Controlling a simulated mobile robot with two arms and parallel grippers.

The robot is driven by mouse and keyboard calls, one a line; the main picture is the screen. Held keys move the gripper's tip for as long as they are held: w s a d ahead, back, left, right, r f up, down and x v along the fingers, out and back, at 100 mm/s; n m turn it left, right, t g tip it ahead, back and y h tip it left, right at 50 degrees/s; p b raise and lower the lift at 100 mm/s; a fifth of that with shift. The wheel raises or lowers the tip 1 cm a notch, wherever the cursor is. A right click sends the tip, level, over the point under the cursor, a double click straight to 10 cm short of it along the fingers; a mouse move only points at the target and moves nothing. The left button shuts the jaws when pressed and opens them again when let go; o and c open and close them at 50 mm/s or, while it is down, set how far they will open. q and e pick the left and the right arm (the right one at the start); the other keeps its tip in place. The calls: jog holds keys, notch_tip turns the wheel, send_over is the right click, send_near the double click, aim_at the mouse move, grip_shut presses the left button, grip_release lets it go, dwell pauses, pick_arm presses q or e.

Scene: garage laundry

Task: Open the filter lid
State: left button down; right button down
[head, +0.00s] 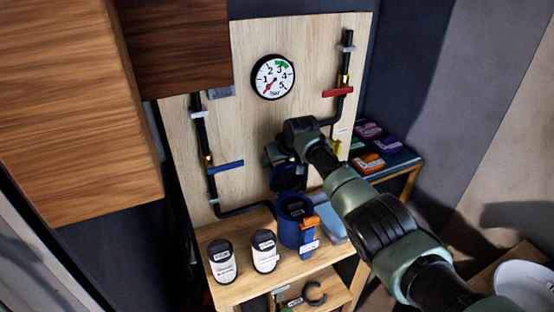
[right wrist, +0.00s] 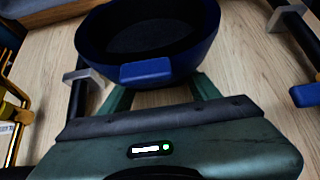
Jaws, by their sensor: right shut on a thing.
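The blue filter housing (head: 308,238) stands on the wooden shelf against the board, with an orange clip (head: 311,222) on its front right. Its blue lid (head: 285,180) is tilted up behind the housing, and the top is open with a dark, labelled cartridge (head: 295,207) inside. My right gripper (head: 285,160) is at the raised lid. In the right wrist view the lid (right wrist: 195,58) shows its dark hollow side, and my right gripper (right wrist: 160,84) is shut on its blue front tab (right wrist: 146,72). My left gripper is in neither view.
Two white cartridges with black tops (head: 222,264) (head: 264,254) stand left of the housing. Black pipes carry a blue valve handle (head: 226,166) and a red one (head: 338,92). A gauge (head: 273,77) hangs above. Coloured boxes (head: 367,162) lie on a side table at right.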

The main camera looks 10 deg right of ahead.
aim_at(282, 169)
jog(key=shift+f, duration=0.25)
jog(key=c, duration=0.7)
grip_release()
jog(key=o, duration=0.3)
jog(key=shift+a, duration=0.1)
jog(key=shift+w, duration=0.2)
jog(key=shift+s, duration=0.1)
jog(key=shift+p+v, duration=0.3)
jog(key=shift+v, duration=0.65)
jog(key=shift+b+v, duration=0.35)
jog(key=shift+v, duration=2.45)
jog(key=shift+r, duration=0.1)
